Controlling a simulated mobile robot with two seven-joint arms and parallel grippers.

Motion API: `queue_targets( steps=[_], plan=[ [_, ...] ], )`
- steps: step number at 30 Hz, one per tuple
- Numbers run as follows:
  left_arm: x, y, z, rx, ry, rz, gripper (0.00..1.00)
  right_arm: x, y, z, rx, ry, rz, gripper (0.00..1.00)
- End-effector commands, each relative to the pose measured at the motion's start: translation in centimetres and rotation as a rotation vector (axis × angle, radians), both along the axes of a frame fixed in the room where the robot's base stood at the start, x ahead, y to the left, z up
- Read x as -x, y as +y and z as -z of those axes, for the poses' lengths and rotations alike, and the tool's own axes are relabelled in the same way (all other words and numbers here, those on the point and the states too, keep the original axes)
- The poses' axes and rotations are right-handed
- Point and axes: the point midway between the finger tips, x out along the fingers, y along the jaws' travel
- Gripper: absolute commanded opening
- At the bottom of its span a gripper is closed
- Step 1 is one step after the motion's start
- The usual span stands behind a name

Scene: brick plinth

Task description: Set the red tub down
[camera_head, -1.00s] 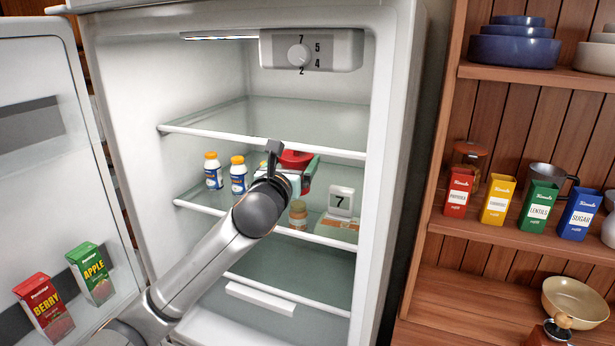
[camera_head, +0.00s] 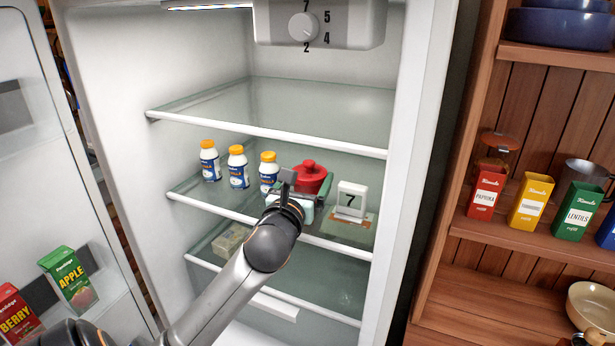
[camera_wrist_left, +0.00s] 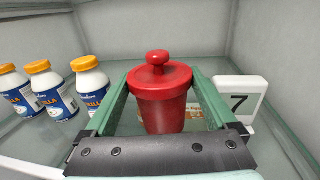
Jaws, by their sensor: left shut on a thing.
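The red tub (camera_head: 311,178) has a lid with a round knob and is upright inside the fridge, at the middle glass shelf. In the left wrist view the tub (camera_wrist_left: 161,95) stands between the two green fingers. My left gripper (camera_head: 307,192) is shut on the tub, reaching in from the front. Whether the tub's base touches the shelf (camera_head: 262,222) is hidden by the gripper. My right gripper is not in view.
Several white bottles with orange caps (camera_head: 238,168) stand left of the tub on the same shelf. The upper shelf (camera_head: 310,110) is bare. A pale box (camera_head: 232,239) sits on the shelf below. The fridge door (camera_head: 60,180) is open at left, holding cartons.

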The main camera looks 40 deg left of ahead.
Motion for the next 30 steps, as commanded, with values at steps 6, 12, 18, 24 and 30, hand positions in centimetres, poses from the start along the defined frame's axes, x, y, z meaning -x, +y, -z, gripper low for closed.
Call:
queue_targets(
  steps=[6,12,18,24,30],
  plan=[
    [0.14,-0.09,-0.02,-0.002,-0.002,0.000,0.00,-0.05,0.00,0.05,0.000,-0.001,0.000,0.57],
    [0.14,-0.09,0.31,-0.003,-0.001,0.000,0.00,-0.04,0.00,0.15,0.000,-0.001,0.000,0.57],
    [0.11,-0.09,0.39,0.000,0.001,0.000,1.00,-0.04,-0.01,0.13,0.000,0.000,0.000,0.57],
    [0.11,-0.10,0.04,0.001,0.000,0.000,1.00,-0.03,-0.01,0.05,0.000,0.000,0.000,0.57],
    [-0.09,0.03,0.01,-0.001,0.002,0.001,1.00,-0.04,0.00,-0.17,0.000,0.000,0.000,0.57]
  ],
)
